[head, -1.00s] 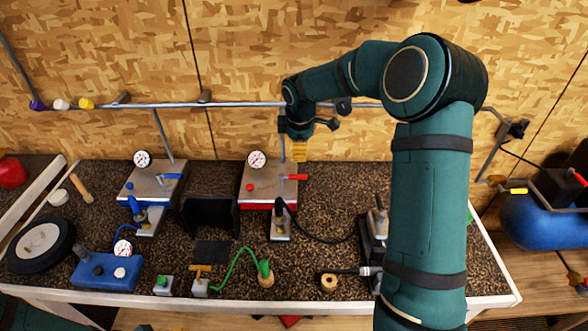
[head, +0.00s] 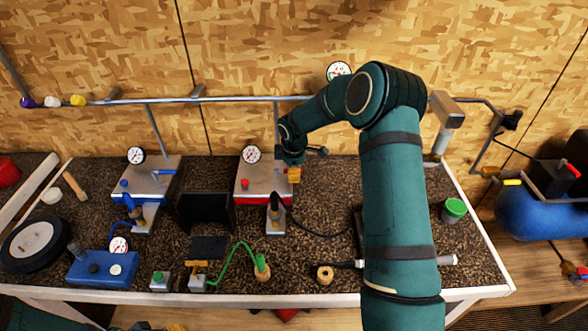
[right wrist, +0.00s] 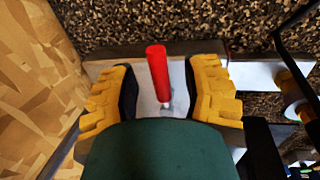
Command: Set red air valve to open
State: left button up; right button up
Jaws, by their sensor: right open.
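The red air valve's lever handle (right wrist: 157,72) shows in the right wrist view, standing out from a pale metal plate (right wrist: 145,98). My right gripper (right wrist: 160,95) is open, with its yellow fingers on either side of the red handle and gaps visible on both sides. In the head view my right gripper (head: 293,174) is at the right side of the red-fronted metal unit (head: 258,198) and hides the handle. At the bottom edge a yellow piece (head: 178,327) looks like part of my left gripper; most is cut off.
A pressure gauge (head: 251,154) rises behind the red unit. A similar unit with a blue lever (head: 163,172) stands to the left. A black hose (head: 318,236) curves across the bench to the right. A silver pipe (head: 240,101) runs along the wall behind.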

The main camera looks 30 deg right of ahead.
grip_shut()
